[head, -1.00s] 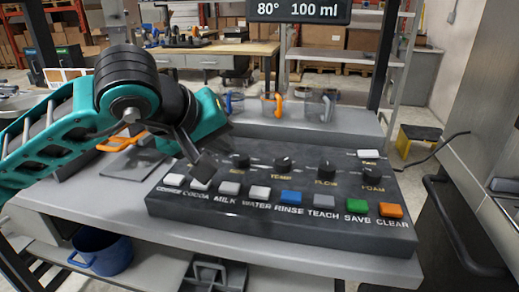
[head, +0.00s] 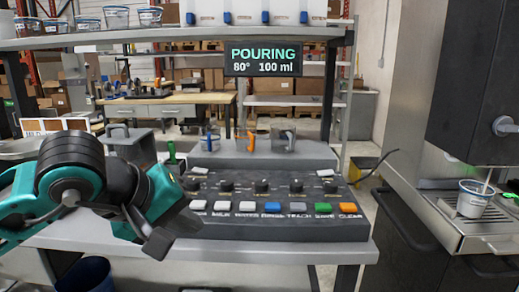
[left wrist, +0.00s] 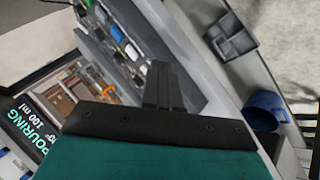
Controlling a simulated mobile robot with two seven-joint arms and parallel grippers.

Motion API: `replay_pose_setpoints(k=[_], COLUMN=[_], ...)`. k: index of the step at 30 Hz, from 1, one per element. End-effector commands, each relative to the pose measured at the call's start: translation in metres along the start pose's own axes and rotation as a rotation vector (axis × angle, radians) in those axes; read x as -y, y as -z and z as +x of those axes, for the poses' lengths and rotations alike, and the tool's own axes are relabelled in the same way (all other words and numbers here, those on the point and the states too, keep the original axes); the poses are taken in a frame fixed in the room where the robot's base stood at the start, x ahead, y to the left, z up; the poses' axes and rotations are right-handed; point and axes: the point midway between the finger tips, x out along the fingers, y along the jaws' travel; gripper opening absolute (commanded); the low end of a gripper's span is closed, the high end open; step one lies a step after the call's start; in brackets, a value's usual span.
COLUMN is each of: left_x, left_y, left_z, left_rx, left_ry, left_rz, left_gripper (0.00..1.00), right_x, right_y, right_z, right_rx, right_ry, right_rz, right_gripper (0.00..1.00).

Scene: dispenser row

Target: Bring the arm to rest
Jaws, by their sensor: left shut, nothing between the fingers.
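My left arm comes in from the left in the head view. Its gripper (head: 162,240) is shut and empty, at the front left corner of the black button panel (head: 270,226), covering part of it. I cannot tell whether it touches the panel. In the left wrist view, the shut fingers (left wrist: 161,88) point at the panel and bench. The panel has a row of white, blue, grey, green and orange buttons with knobs behind them. A display (head: 262,61) above it reads "POURING 80° 100 ml". My right gripper is not in view.
A cup (head: 473,198) stands on the dispenser's drip tray at the right, with a thin stream above it. A blue bucket (left wrist: 264,110) is below the bench. The grey bench front (head: 290,251) is clear.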

Motion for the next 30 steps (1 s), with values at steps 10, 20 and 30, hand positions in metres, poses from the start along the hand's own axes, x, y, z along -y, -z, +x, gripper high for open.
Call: replay_pose_setpoints(k=[10,20,30], left_x=[-0.053,-0.076,0.098], left_y=[-0.118,-0.088,-0.053], left_z=[0.007,-0.014,0.076], left_rx=[0.776,1.626,-1.012], left_ry=[-0.231,-0.289,0.150], left_rz=[-0.768,-2.079,1.702], left_gripper=[0.00,0.00,0.00], right_x=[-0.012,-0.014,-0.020], right_y=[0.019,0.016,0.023], right_z=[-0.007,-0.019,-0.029], right_rx=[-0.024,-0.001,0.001], right_ry=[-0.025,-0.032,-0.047], right_rz=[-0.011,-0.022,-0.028], right_gripper=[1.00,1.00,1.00])
